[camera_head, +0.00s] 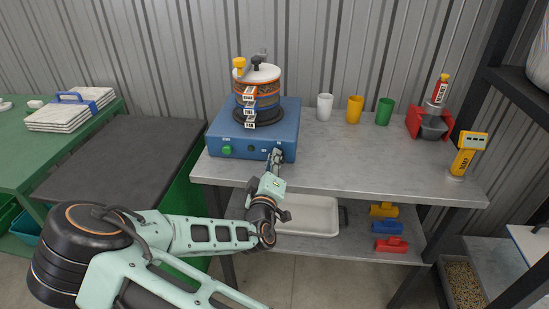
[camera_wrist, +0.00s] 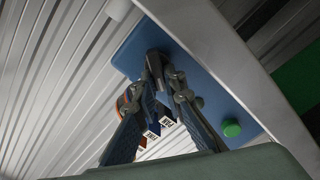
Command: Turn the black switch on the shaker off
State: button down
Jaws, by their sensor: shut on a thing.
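The shaker (camera_head: 283,120) is a blue box on the grey table, with a round sieve stack (camera_head: 258,82) on top. A green button (camera_head: 227,150) is at the left of its front panel and also shows in the wrist view (camera_wrist: 231,128). My gripper (camera_head: 276,157) reaches the right part of that panel. In the wrist view, my gripper's fingers (camera_wrist: 164,78) are closed around a small dark part, which seems to be the black switch (camera_wrist: 154,62). The fingers mostly hide it, so its setting cannot be told.
White, yellow and green cups (camera_head: 355,109) stand right of the shaker. A red scoop holder (camera_head: 429,122) and a yellow meter (camera_head: 468,154) are farther right. The table front is clear right of my arm.

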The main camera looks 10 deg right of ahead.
jog(key=n, duration=0.6)
jog(key=shift+a+f, duration=0.15)
jog(key=shift+f, duration=0.25)
jog(key=shift+n, duration=0.4)
jog(key=c, duration=2)
grip_release()
jog(key=v, duration=1.2)
jog(key=shift+r, duration=0.1)
